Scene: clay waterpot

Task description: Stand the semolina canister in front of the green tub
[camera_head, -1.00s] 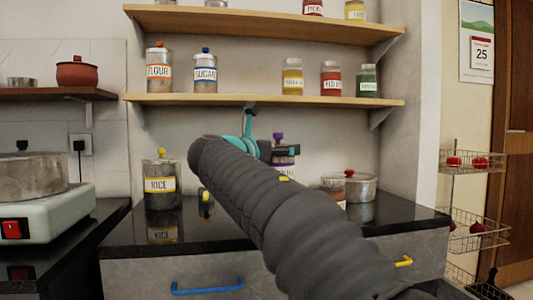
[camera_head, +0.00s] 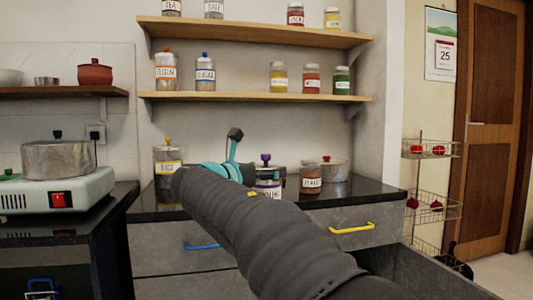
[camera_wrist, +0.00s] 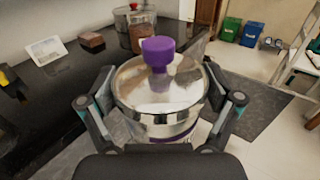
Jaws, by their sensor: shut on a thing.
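A metal canister with a purple knob (camera_wrist: 158,92) stands upright between the fingers of my gripper (camera_wrist: 160,108) in the wrist view. My gripper is shut on its body just below the lid. In the head view the same canister (camera_head: 268,178) shows beyond my arm, which partly hides its label, so I cannot read the name. A green tub (camera_wrist: 230,29) stands on the floor at the top right of the wrist view, well beyond the canister. It does not show in the head view.
A blue tub (camera_wrist: 252,34) stands beside the green one. The dark counter (camera_wrist: 45,115) lies left of the canister, with a red-brown labelled jar (camera_head: 310,180) and a metal pot (camera_head: 333,170) on it.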

